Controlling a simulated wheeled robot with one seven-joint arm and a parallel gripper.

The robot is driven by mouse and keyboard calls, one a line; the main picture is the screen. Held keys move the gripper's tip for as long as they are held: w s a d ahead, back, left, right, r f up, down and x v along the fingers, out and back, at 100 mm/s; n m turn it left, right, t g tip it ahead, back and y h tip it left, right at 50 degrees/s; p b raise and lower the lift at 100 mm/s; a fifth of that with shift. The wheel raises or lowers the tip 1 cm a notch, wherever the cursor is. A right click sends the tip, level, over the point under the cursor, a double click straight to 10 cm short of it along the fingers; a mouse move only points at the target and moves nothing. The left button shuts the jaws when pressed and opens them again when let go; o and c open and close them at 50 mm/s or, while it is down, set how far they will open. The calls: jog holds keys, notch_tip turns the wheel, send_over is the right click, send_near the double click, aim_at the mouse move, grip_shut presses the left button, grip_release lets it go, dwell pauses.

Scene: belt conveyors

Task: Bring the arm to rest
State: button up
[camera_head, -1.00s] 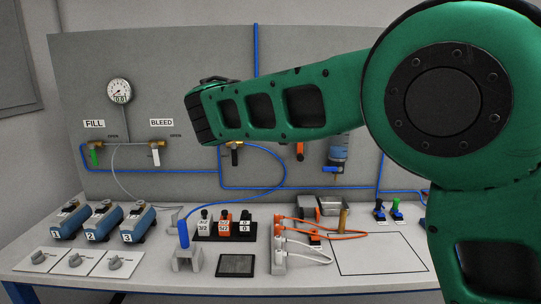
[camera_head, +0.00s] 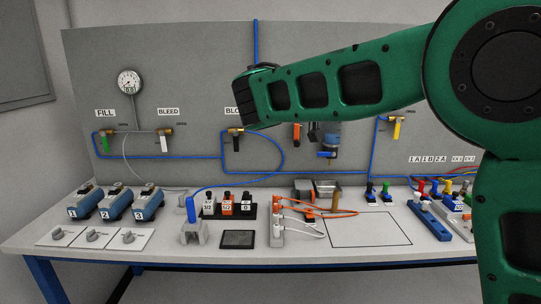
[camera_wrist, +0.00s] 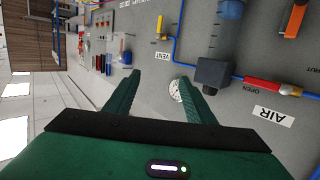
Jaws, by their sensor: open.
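My gripper (camera_wrist: 160,78) shows in the wrist view with its two green fingers apart and nothing between them. The grey panel with the AIR label (camera_wrist: 273,116) and a red valve handle lies beyond the fingers, and the view is tilted on its side. In the head view my green arm (camera_head: 345,82) is bent, its forearm reaching left across the front of the panel. The gripper itself cannot be made out there. I cannot tell how far the fingers are from the panel.
The grey panel (camera_head: 200,70) carries a gauge (camera_head: 129,82), valves and blue hoses. On the white table (camera_head: 120,255) stand blue cylinders (camera_head: 116,204), a blue-topped stand (camera_head: 192,212), a dark square plate (camera_head: 238,239) and several coloured connectors. A bare outlined rectangle (camera_head: 368,229) is clear.

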jog(key=s+d+f+g+y, duration=0.1)
jog(key=s+d+f+g, duration=0.1)
jog(key=d+f, duration=0.45)
jog(key=s+d+f+g+y, duration=0.1)
jog(key=s+d+f+g, duration=0.15)
jog(key=d, duration=0.65)
jog(key=s+d+f+g+y, duration=0.2)
jog(key=s+d+f+y, duration=0.1)
jog(key=s+d+f, duration=0.5)
jog(key=s+d+f+n+g+y, duration=0.15)
jog(key=s+f, duration=0.25)
jog(key=s, duration=0.4)
jog(key=s+a+f+g+y, duration=0.15)
jog(key=s+f, duration=0.25)
jog(key=s, duration=0.4)
jog(key=s+a+f+g+y, duration=0.1)
jog(key=s+a+f+y, duration=0.1)
jog(key=s, duration=0.5)
jog(key=s+a+f+n+y, duration=0.1)
jog(key=s+a+f, duration=0.2)
jog(key=s, duration=0.4)
jog(key=shift+s+f+g+y, duration=0.3)
jog(key=shift+f+g+y, duration=0.1)
jog(key=shift+f, duration=0.15)
